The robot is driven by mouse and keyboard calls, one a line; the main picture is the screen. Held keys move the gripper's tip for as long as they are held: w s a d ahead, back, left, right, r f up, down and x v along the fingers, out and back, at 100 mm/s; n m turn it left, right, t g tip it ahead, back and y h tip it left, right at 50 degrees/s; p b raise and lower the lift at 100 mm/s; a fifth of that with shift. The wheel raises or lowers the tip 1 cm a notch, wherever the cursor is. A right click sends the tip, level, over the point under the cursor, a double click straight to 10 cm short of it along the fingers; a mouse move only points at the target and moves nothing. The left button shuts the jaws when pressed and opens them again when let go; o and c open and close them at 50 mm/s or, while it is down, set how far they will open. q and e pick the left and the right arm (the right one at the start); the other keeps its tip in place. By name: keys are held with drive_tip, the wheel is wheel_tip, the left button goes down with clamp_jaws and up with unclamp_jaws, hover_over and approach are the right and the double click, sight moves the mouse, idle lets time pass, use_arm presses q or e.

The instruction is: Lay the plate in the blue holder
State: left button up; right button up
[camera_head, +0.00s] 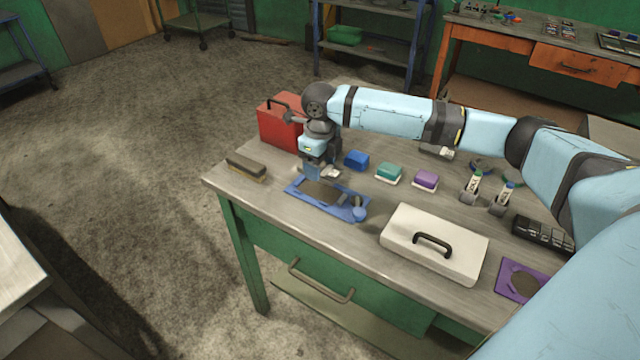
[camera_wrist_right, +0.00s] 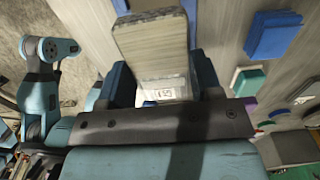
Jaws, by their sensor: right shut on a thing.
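In the right wrist view, my right gripper (camera_wrist_right: 160,85) is shut on a flat grey-tan piece, which I take as the plate (camera_wrist_right: 150,42). Blue parts of the holder show behind it. I cannot tell whether the plate touches the holder. The fingers hide most of the plate in the head view. My left gripper is not in view.
A red box (camera_head: 281,126) stands behind the gripper, a brush (camera_head: 246,167) lies to the left. Blue (camera_head: 357,160), green (camera_head: 389,173) and purple (camera_head: 426,180) blocks stand to the right. A white lidded case (camera_head: 408,248) and a purple holder (camera_head: 508,283) are farther right.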

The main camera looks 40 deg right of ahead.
sight(320, 191)
wheel_tip(320, 191, down, 6)
drive_tip(key=shift+f, duration=0.1)
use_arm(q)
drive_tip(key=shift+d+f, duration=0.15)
use_arm(e)
drive_tip(key=o, duration=1.4)
drive_tip(key=shift+c, duration=0.2)
use_arm(q)
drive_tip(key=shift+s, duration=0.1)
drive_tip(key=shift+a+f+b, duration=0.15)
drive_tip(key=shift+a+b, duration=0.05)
drive_tip(key=shift+b, duration=0.1)
use_arm(e)
wheel_tip(320, 191, up, 12)
drive_tip(key=shift+f+p, duration=0.25)
drive_tip(key=shift+p, duration=0.3)
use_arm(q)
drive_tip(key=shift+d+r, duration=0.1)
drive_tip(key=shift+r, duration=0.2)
use_arm(e)
drive_tip(key=shift+r, duration=0.35)
